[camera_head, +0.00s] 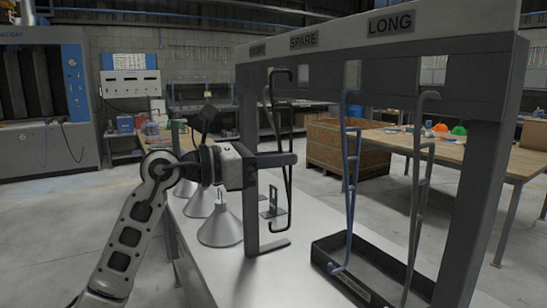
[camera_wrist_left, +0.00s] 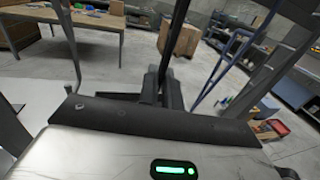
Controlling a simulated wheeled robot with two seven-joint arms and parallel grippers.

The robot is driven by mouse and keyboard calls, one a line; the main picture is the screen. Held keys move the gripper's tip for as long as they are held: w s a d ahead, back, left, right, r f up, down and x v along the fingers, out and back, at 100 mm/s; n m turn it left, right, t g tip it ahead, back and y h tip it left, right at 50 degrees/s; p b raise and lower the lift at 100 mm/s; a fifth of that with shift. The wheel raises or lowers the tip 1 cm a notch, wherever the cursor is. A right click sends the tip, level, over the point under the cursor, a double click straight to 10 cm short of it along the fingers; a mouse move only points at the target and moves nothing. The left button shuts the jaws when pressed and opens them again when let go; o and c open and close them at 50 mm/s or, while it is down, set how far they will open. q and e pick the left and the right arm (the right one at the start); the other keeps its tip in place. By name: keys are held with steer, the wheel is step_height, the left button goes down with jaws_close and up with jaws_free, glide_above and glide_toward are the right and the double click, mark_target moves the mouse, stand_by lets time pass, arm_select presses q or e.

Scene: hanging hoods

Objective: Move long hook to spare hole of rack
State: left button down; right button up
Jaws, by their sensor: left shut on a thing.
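My left gripper (camera_head: 290,159) is shut on a long black hook (camera_head: 289,205), which it holds roughly upright. The hook's curved top shows near the lower beam of the rack (camera_head: 467,90), below and left of the SPARE label (camera_head: 303,40). I cannot tell whether the top touches the beam. In the left wrist view, the fingers (camera_wrist_left: 163,88) close around the dark rod of the hook. A blue hook (camera_head: 350,190) and a grey hook (camera_head: 418,190) hang from the rack to the right, near the LONG label (camera_head: 390,23). My right gripper is not in view.
A black tray (camera_head: 375,262) lies under the hanging hooks. Several grey cones (camera_head: 221,225) stand on the bench (camera_head: 290,275) at the left. The rack's posts (camera_head: 475,200) flank the space. A wooden crate (camera_head: 338,146) and work table stand behind.

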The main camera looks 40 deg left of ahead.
arm_select(q)
steer(key=shift+w+d, duration=0.2)
steer(key=shift+w, duration=0.2)
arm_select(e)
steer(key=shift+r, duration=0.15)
